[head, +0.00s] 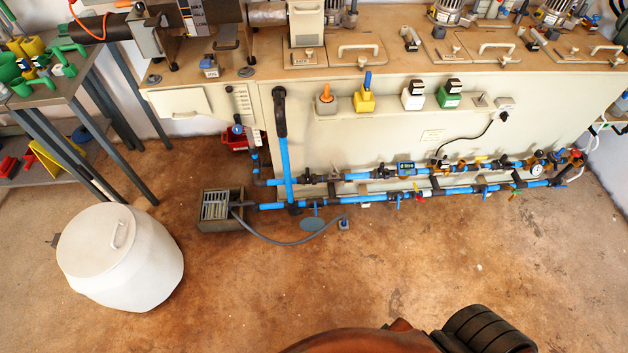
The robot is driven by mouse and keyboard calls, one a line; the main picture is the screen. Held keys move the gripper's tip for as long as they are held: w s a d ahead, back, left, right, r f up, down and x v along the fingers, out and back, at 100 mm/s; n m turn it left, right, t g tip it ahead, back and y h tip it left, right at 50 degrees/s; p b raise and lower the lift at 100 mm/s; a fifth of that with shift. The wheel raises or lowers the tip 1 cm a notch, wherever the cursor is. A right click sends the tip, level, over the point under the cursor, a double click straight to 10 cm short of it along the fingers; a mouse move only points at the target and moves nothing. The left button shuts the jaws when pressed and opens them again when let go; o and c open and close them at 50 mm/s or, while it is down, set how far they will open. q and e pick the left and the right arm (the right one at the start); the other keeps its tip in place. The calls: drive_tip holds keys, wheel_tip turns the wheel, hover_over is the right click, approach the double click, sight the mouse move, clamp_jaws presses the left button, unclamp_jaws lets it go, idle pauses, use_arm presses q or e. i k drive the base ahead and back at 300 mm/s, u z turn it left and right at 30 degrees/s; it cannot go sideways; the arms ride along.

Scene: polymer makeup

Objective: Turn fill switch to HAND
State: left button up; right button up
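I cannot make out which part is the fill switch, as no label reading FILL or HAND is legible. A small box with a blue top (209,66) sits on the left part of the tank's top edge. A ledge on the tank's front holds an orange-topped item (325,100), a yellow item with a blue top (365,96), a white box with a black top (413,96) and a green box with a black top (449,94). A small white socket box (505,103) with a black cable is at the ledge's right end. Neither gripper is in view.
The beige tank (390,140) spans the back, with blue pipes and valves (350,199) low along its front. A white lidded barrel (120,258) stands on the floor at left. A grey drain box (221,210) with a hose sits before the pipes. The middle floor is clear.

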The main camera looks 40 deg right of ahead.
sight(504, 115)
drive_tip(key=z, duration=2.25)
